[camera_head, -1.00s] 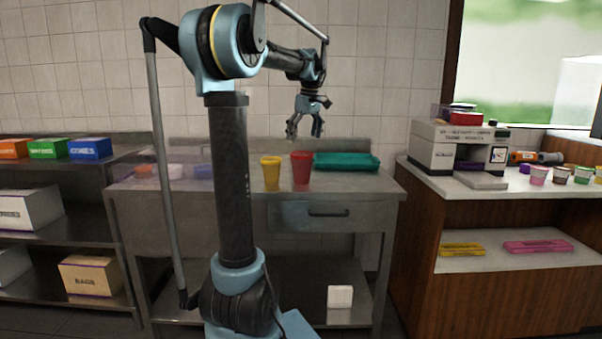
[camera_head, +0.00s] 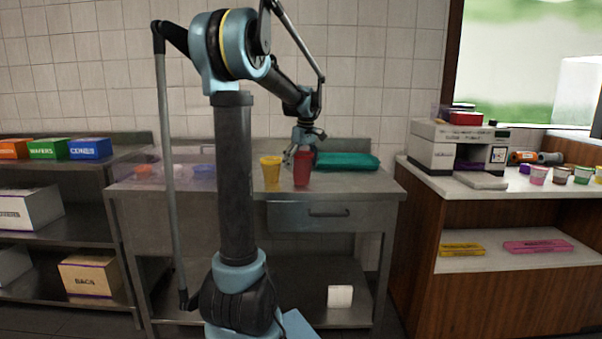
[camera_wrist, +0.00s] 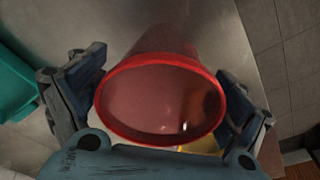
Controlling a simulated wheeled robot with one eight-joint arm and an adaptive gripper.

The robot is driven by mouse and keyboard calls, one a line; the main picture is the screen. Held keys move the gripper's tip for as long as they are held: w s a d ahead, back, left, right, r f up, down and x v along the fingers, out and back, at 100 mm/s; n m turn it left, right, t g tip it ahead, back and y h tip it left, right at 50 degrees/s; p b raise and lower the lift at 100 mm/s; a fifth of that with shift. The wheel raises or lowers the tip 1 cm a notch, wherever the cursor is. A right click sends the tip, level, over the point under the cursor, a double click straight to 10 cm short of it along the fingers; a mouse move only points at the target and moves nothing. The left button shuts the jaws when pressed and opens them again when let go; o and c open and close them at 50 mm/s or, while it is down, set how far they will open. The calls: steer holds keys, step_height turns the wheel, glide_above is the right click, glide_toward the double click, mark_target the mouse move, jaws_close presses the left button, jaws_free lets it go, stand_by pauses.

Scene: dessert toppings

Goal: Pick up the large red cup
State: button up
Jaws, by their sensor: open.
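The large red cup (camera_head: 302,170) stands upright on the steel table, near its front edge, in the head view. In the wrist view the red cup (camera_wrist: 165,60) fills the middle, and I look down onto its open rim. My gripper (camera_head: 304,150) is at the cup's top in the head view. In the wrist view my gripper (camera_wrist: 155,105) is open, with one finger on each side of the cup. A gap shows at the left finger; the right finger is close to the rim, and I cannot tell if it touches.
A yellow cup (camera_head: 271,171) stands just left of the red cup. A teal tray (camera_head: 352,162) lies behind on the right, also at the left in the wrist view (camera_wrist: 14,82). Small bowls (camera_head: 204,171) sit at the table's left. A counter (camera_head: 490,186) stands to the right.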

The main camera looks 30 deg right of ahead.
steer(key=shift+f, duration=0.2)
steer(key=c, duration=1)
steer(key=shift+c, duration=0.2)
steer(key=shift+r, duration=0.1)
